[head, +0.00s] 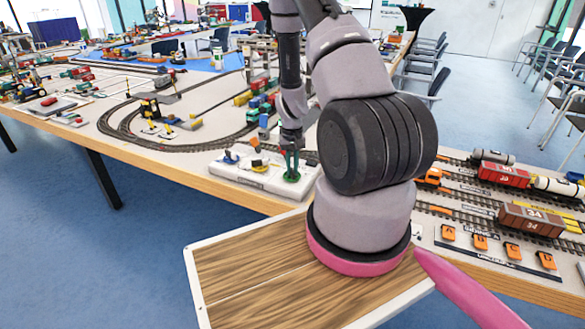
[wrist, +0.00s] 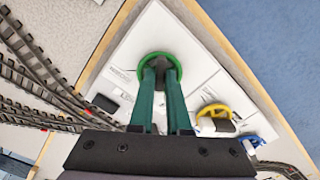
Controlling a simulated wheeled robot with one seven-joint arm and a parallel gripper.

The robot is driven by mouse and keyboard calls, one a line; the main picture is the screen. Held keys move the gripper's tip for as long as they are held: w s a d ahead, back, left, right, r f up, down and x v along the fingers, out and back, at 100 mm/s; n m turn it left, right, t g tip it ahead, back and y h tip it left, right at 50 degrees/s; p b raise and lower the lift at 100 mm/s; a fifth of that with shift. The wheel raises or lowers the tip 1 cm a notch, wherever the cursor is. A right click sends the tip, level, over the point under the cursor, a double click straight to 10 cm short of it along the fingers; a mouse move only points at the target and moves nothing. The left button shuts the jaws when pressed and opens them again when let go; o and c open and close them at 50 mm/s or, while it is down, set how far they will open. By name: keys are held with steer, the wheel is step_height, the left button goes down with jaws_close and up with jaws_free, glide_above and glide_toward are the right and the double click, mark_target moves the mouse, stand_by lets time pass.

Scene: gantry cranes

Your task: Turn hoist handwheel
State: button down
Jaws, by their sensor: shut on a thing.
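A green handwheel (wrist: 158,53) sits on a white panel (wrist: 112,72) near the table corner in the wrist view. My gripper (wrist: 160,70) is shut on the green handwheel, its dark green fingers reaching inside the ring. Part of the wheel is hidden behind the fingers. In the head view my gripper (head: 291,162) points down at the green wheel on the white panel (head: 262,183). The panel's lettering is too small to read, so I cannot tell which wheel is the hoist's.
Model railway tracks (wrist: 40,75) run beside the panel. The table (head: 215,190) has a wooden edge close to the panel. Several wagons, including a red one (head: 503,175), stand on tracks at the right. Orange controls (head: 480,242) lie near the front edge. Blue floor is open at the left.

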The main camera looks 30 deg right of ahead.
steer(key=m, duration=0.6)
steer(key=shift+w+a+m, duration=0.15)
steer(key=shift+m, duration=0.25)
stand_by(0.4)
steer(key=c, duration=0.9)
jaws_free()
step_height(320, 180, up, 11)
steer(key=shift+f, duration=0.1)
